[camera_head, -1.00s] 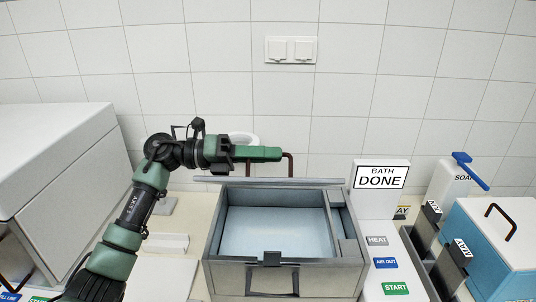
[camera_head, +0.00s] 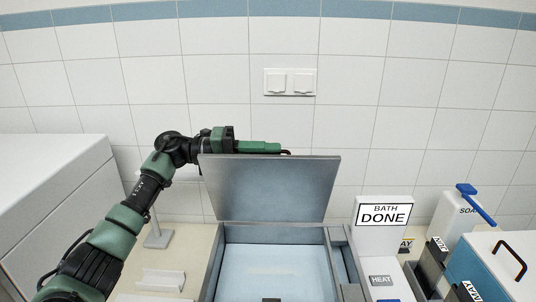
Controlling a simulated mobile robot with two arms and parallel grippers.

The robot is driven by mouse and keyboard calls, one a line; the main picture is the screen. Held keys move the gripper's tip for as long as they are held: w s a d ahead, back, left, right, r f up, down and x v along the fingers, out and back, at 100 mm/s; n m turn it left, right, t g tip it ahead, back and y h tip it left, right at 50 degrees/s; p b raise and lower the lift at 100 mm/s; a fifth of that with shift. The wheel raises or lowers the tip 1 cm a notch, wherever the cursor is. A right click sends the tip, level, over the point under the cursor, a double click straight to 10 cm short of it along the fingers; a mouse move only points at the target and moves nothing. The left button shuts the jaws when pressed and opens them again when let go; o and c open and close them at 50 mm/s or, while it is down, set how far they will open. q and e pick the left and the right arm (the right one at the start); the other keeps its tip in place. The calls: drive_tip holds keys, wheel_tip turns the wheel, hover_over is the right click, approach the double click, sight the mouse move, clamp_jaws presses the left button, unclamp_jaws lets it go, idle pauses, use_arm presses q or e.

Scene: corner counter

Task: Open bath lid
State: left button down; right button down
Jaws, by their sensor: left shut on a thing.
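The bath (camera_head: 215,270) is a grey box with a pale blue inside, at the bottom centre. Its lid (camera_head: 270,188) stands raised at the back of the bath, with its grey underside facing me. My left gripper (camera_head: 276,148) is at the lid's top edge, shut on the lid's dark brown handle (camera_head: 287,152). Most of the handle is hidden behind the gripper and the lid. The front of the bath is cut off by the picture's bottom edge. My right gripper is not in view.
A white sign reading "BATH DONE" (camera_head: 384,214) stands right of the bath, above a HEAT label (camera_head: 381,280). A soap dispenser (camera_head: 452,215) and a blue-and-white box (camera_head: 500,268) are further right. A large white box (camera_head: 50,200) fills the left. A tiled wall is behind.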

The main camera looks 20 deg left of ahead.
use_arm(q)
drive_tip(key=shift+w+a+n, duration=0.2)
drive_tip(key=shift+w+n, duration=0.2)
drive_tip(key=shift+w, duration=0.35)
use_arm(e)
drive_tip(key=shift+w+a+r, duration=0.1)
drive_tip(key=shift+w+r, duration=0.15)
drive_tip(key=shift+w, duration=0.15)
use_arm(q)
drive_tip(key=c, duration=1.5)
unclamp_jaws()
drive_tip(key=shift+a, duration=0.1)
